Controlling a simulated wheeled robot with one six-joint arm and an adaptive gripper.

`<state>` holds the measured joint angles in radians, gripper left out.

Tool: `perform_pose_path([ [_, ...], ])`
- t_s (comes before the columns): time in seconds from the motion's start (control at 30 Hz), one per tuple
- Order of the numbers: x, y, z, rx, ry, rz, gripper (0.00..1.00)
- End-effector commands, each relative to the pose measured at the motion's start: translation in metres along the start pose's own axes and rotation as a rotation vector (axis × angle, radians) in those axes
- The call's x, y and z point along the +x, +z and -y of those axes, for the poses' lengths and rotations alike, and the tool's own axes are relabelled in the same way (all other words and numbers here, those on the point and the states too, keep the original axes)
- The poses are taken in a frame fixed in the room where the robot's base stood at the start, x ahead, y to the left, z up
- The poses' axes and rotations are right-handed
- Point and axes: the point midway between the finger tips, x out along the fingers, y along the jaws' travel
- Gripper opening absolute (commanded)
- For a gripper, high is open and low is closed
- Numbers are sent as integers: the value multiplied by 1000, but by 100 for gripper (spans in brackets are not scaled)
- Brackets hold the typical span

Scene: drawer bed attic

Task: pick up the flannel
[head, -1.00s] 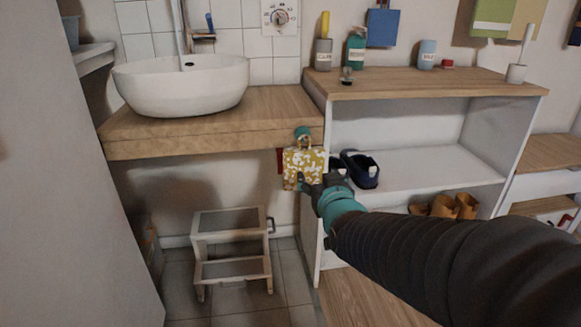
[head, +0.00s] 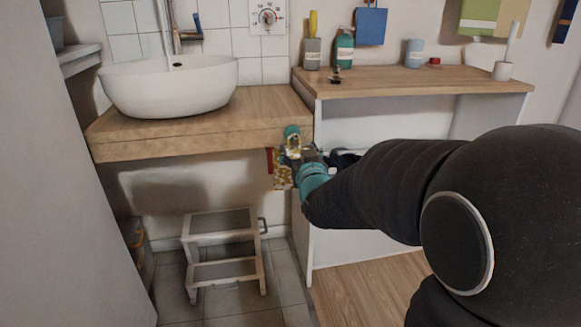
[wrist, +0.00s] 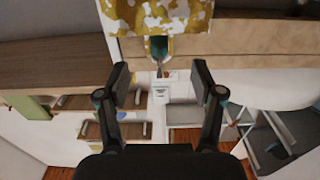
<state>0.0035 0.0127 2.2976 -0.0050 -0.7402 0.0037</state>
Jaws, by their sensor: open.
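The flannel (head: 283,178) is a yellow-and-white patterned cloth. It hangs at the right end of the basin counter, beside the shelf unit, below a teal round piece (head: 292,132). My gripper (head: 294,155) is right at the flannel in the head view and covers much of it. In the wrist view the flannel (wrist: 160,14) shows at the top edge, beyond the fingertips. My gripper (wrist: 162,78) is open there, with no cloth between the fingers. Whether a finger touches the cloth I cannot tell.
The wooden basin counter (head: 200,135) and white basin (head: 170,85) are to the left. A step stool (head: 223,225) stands below. The shelf unit (head: 430,85) is on the right, bearing bottles; my arm hides most of its inside.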

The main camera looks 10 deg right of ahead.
Motion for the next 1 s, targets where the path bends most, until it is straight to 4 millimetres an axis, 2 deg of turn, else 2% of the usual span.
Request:
perform_pose_path([
  [0.13,10,-1,0,0,0,2,67],
  [0.43,48,-3,-1,0,0,1,67],
  [0.73,52,-3,0,0,0,1,67],
  [0.77,52,-3,0,0,0,1,65],
  [1.0,52,-3,0,0,0,1,5],
])
